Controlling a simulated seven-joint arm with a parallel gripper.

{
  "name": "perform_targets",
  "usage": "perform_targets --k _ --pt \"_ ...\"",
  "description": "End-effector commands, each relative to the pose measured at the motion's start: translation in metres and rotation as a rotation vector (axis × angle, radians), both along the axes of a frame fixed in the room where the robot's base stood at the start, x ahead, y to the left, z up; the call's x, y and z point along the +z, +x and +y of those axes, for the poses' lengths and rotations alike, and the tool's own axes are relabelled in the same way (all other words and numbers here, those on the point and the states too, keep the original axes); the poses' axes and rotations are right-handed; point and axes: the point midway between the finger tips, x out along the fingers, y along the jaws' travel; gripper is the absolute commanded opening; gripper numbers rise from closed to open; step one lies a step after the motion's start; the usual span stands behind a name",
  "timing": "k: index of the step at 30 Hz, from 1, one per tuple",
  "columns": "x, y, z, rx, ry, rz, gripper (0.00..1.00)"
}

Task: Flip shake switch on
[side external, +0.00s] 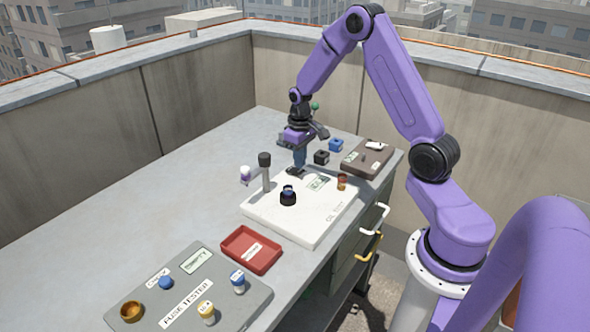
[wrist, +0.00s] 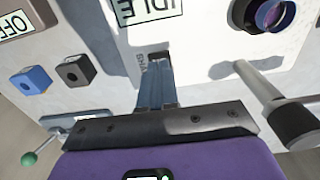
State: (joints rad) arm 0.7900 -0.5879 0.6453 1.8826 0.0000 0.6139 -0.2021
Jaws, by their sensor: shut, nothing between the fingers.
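The white tester panel (side external: 265,220) lies on the grey bench, with a small display (wrist: 150,10) that reads IDLE in the wrist view. A label that seems to read SHAKE (wrist: 140,64) is printed beside a dark slot (wrist: 159,56), which I take as the shake switch. My gripper (wrist: 157,72) is shut and empty, its blue fingers pointing down at that slot. In the side view my gripper (side external: 297,168) is low over the panel's far part. The fingers hide most of the switch, so I cannot tell its position or whether they touch it.
A grey post with a dark top (side external: 265,175) and a dark round lens piece (side external: 288,196) stand close to my gripper. Black (side external: 321,157) and blue (side external: 336,145) blocks and a brown box (side external: 367,157) sit beyond. A red tray (side external: 251,250) is nearer. The bench's left is clear.

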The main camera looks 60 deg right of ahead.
Motion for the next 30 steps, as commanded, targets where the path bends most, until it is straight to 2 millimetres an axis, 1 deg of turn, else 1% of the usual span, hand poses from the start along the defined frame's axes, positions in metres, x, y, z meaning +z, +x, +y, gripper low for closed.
perform_targets --k 30 --pt "-0.013 0.000 0.000 0.000 0.000 0.001 0.00"
